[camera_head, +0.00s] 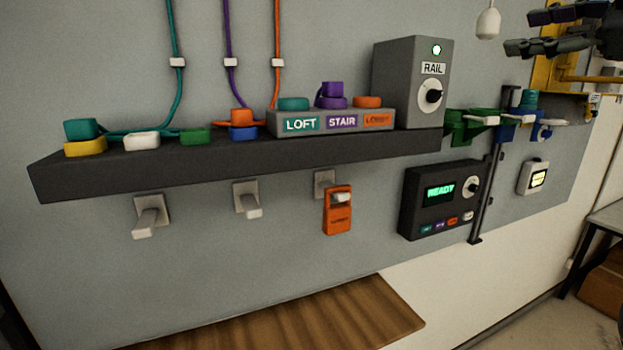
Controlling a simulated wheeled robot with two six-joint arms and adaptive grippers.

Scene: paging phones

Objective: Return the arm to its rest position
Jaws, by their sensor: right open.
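My right gripper (548,33) shows at the top right corner, its dark fingers apart and pointing left, with nothing between them. It is in front of the wall, above and to the right of the grey RAIL box (393,95), touching nothing that I can see. My left gripper is not in view. An orange phone (338,212) hangs on the right one of three wall hooks. The left hook (150,218) and the middle hook (246,200) are empty.
A dark shelf (220,168) carries coloured plugs and a LOFT, STAIR and orange-labelled block (331,121). A black panel (440,201) reads READY. Green and blue holders (472,125) sit right of the shelf. A white pendant (488,22) hangs near my right gripper. A wooden surface (290,320) lies below.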

